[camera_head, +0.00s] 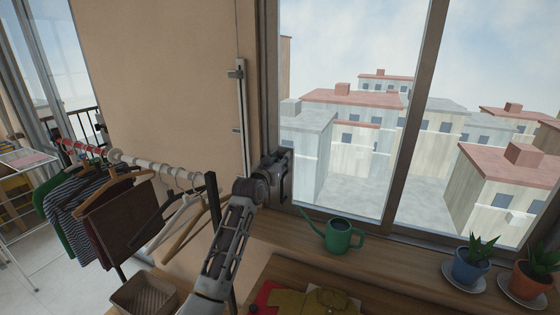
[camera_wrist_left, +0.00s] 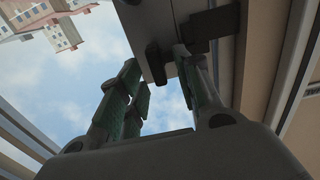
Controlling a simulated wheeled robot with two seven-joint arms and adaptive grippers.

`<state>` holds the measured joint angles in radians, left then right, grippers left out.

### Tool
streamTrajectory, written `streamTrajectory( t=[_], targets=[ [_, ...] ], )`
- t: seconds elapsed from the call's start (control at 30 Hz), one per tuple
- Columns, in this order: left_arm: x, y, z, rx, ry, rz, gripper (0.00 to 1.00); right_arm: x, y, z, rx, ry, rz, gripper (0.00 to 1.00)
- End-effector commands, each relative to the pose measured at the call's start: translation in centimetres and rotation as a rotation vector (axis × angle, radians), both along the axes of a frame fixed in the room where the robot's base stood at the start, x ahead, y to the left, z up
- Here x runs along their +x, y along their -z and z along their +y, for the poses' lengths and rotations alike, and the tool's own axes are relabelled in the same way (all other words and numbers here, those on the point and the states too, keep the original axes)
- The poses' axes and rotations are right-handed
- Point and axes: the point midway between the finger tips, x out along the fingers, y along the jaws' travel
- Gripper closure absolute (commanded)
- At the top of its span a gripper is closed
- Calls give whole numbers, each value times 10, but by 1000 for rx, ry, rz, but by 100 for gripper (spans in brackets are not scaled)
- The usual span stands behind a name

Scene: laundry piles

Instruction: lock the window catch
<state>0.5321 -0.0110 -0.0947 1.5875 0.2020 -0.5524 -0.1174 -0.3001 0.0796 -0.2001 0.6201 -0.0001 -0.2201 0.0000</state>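The window catch, a dark fitting on the window frame (camera_head: 272,90), shows in the left wrist view (camera_wrist_left: 207,27) at top centre-right. A dark knob-like piece sits close to the fingertips there. In the head view the catch is hidden behind or too small beside my left gripper (camera_head: 284,165). That gripper is up against the left side of the window frame. In the left wrist view my left gripper (camera_wrist_left: 157,66) has its green-padded fingers apart, with sky between them. The right finger is close beside the catch; I cannot tell whether they touch. My right gripper is not in view.
A green watering can (camera_head: 339,236) stands on the wooden sill (camera_head: 400,266) right of my left gripper. Potted plants (camera_head: 471,266) stand farther right. A clothes rail (camera_head: 150,165) with hanging garments is at left. Folded clothes (camera_head: 300,302) lie below the sill.

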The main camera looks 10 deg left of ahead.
Motion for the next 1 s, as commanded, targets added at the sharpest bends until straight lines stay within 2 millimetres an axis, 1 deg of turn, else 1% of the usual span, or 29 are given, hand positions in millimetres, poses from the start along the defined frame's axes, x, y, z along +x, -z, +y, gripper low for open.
streamTrajectory(
  t=[0.17,0.47,0.67,1.0],
  targets=[
    [0,0,0,1,0,0,66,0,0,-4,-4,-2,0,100],
    [-8,1,2,2,0,1,66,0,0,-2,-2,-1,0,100],
    [-21,1,5,3,-1,-1,66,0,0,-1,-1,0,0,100],
    [-52,1,10,1,0,0,66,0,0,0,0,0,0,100]
  ],
)
